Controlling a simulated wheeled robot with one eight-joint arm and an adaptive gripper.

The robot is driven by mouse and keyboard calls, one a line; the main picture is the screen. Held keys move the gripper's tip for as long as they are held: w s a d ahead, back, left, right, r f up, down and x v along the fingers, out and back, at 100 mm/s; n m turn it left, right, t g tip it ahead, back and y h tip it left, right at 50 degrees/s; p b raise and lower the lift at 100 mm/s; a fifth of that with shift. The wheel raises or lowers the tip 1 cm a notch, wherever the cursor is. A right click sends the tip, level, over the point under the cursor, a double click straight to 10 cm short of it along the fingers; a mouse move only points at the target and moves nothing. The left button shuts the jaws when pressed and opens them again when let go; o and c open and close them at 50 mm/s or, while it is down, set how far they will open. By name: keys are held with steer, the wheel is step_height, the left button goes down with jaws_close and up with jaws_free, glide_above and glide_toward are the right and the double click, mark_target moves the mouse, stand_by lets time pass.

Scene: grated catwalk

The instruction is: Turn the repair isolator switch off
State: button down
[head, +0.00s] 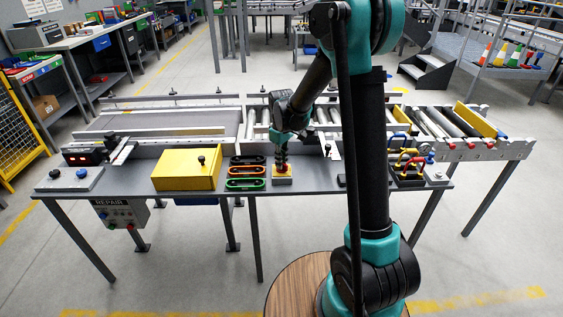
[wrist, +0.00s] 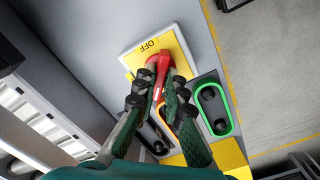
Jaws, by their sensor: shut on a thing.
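The isolator switch (wrist: 146,54) has a yellow face on a pale base, with a red handle (wrist: 163,65) and the word OFF by the handle's far end. In the head view the isolator (head: 282,181) sits on the grey bench, right of the colored oval holders. My gripper (wrist: 160,88) is shut on the red handle, one finger on each side. The fingers hide part of the handle and face, so I cannot tell its exact setting. In the head view my gripper (head: 282,164) points down onto the switch.
Black, orange and green oval holders (head: 246,183) lie close left of the switch, and a yellow box (head: 187,169) is farther left. A rack of padlocks (head: 408,168) stands at right. A conveyor (head: 170,122) runs behind. A box marked REPAIR (head: 121,213) hangs under the bench.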

steer(key=n, duration=0.4)
steer(key=shift+n, duration=2.2)
steer(key=c, duration=1.6)
jaws_free()
step_height(320, 180, up, 12)
